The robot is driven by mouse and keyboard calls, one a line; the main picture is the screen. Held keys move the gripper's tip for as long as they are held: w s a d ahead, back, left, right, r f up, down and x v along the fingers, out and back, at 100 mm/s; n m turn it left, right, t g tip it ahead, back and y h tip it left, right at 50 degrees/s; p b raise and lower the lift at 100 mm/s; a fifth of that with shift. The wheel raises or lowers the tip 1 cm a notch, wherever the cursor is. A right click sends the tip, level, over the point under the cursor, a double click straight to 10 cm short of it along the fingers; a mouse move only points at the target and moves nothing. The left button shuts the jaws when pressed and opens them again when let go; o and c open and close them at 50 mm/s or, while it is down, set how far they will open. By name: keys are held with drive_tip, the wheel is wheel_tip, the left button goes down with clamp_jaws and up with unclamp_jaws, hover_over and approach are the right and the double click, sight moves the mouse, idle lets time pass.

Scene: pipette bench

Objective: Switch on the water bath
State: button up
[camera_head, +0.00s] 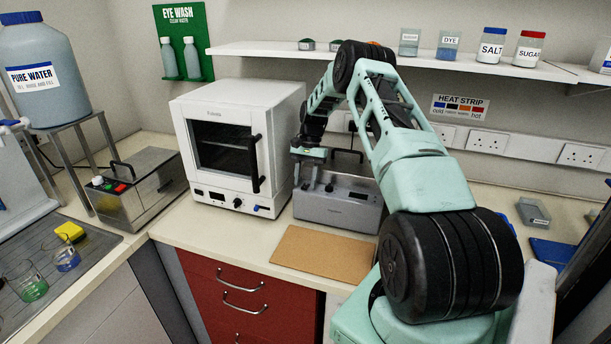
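A steel, lidded box (140,190) with a black lid handle stands on the left of the bench and looks like the water bath. Red and green controls (112,185) and a white knob sit at its near left end; their switch positions are too small to read. My gripper (308,172) is well to the right of it, pointing down by the right side of the white oven, above a grey bench unit (338,205). My gripper is small and partly merged with the unit behind it, so its opening cannot be told.
The white oven (222,190) stands between my gripper and the steel box. A brown mat (322,255) lies on the front of the bench. A shelf (330,50) with jars runs above.

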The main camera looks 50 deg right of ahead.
drive_tip(key=shift+f, duration=0.1)
clamp_jaws()
drive_tip(key=shift+a, duration=0.1)
drive_tip(key=shift+s+a+f+t+h+b, duration=0.1)
drive_tip(key=shift+a+t+h+b, duration=0.2)
drive_tip(key=shift+h+b, duration=1)
drive_tip(key=shift+b, duration=0.1)
unclamp_jaws()
drive_tip(key=shift+r, duration=0.25)
